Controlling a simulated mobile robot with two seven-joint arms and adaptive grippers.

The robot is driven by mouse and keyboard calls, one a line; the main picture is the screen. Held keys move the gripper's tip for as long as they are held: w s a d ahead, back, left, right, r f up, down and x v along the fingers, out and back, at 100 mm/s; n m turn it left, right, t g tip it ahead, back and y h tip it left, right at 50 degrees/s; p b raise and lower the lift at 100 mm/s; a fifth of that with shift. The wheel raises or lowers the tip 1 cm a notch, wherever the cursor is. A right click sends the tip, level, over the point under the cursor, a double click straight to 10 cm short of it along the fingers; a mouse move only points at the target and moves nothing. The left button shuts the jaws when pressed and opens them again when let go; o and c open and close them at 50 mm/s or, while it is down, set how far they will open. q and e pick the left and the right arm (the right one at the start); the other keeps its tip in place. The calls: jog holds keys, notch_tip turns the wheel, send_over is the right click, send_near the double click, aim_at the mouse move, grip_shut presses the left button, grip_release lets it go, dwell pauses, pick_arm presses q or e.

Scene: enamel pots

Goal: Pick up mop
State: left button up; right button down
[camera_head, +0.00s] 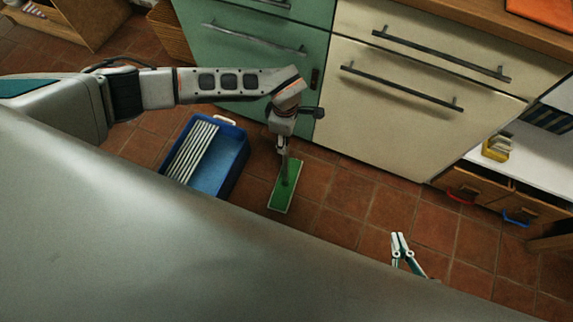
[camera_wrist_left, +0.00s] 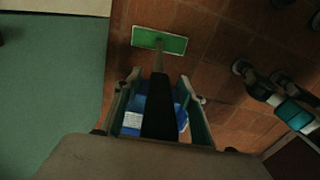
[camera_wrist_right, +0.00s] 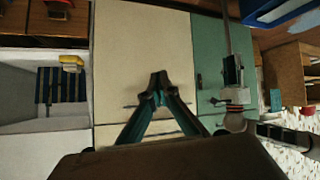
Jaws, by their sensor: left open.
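The mop has a flat green head (camera_head: 286,187) resting on the tiled floor, and its handle rises from there to my left gripper (camera_head: 282,140). In the left wrist view the green head (camera_wrist_left: 172,41) lies ahead, and the dark handle (camera_wrist_left: 159,105) runs between the fingers of my left gripper (camera_wrist_left: 155,85). These fingers are open, one on each side of the handle. Part of the handle also shows in the right wrist view (camera_wrist_right: 226,30). My right gripper (camera_head: 399,236) is empty, away to the right, with its fingertips together in the right wrist view (camera_wrist_right: 158,78).
A blue bucket (camera_head: 235,170) with a white ridged insert stands on the floor left of the mop head. Green (camera_head: 255,45) and cream (camera_head: 400,100) cabinets with bar handles stand close behind. A low white shelf (camera_head: 530,165) is at right. The floor right of the mop is clear.

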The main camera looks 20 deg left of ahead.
pick_arm(q)
jog(key=shift+r, duration=0.15)
grip_shut()
jog(key=shift+w, duration=0.1)
jog(key=shift+r, duration=0.1)
